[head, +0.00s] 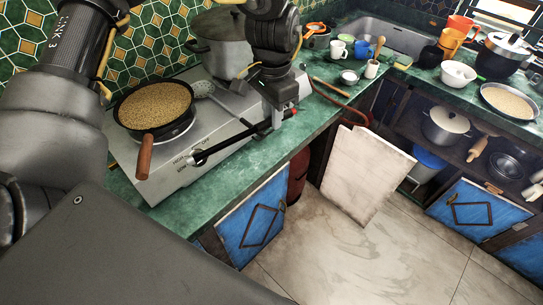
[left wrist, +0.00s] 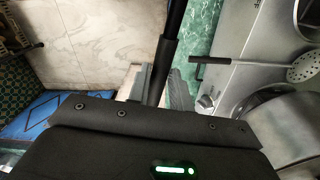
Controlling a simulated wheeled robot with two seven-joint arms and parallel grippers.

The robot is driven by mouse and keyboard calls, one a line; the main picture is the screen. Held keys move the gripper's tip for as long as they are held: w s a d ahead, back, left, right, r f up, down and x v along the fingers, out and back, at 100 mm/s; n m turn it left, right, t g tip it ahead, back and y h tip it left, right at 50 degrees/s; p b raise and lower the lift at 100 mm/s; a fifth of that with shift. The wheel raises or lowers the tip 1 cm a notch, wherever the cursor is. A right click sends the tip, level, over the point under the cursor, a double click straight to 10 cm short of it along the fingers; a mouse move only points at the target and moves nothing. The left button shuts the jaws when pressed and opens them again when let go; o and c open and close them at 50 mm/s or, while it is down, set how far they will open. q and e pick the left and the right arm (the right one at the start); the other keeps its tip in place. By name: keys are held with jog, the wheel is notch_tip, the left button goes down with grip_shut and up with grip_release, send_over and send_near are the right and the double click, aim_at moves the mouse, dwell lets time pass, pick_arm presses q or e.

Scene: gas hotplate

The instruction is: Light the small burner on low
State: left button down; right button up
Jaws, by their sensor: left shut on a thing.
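The steel hotplate (head: 205,125) stands on the green counter, its front panel carrying HIGH and LOW markings. A control knob (left wrist: 206,101) shows on the panel in the left wrist view. My left gripper (head: 280,116) is over the counter by the hotplate's right front corner. It is shut on a long black stick (head: 228,143), which looks like a gas lighter. The stick reaches left along the hotplate's front, its far end by the panel markings. It also runs up from the fingers in the left wrist view (left wrist: 170,45). I cannot make out the small burner or any flame. My right gripper is out of view.
A pan of grain (head: 156,104) sits on the left burner, its wooden handle jutting forward. A grey pot (head: 219,48) stands at the back. A skimmer (head: 204,89) lies across the hotplate. Mugs and a white bowl (head: 458,74) are at right.

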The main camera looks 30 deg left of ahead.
pick_arm(q)
jog(key=s+d+f+m+h+p, duration=0.1)
jog(key=s+d+f+m+p, duration=0.4)
jog(key=f+m, duration=0.6)
jog(key=a+r+m+b, duration=0.1)
jog(key=a+m+b, duration=0.1)
jog(key=a, duration=1.7)
jog(key=shift+w+r+b, duration=0.2)
jog(key=shift+w+b, duration=0.05)
jog(key=shift+b, duration=0.1)
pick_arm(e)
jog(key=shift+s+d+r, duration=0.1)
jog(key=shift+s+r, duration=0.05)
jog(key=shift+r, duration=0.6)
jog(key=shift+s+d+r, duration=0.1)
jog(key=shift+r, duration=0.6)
pick_arm(q)
jog(key=shift+a, duration=0.15)
jog(key=shift+d+p, duration=0.35)
jog(key=shift+p, duration=0.2)
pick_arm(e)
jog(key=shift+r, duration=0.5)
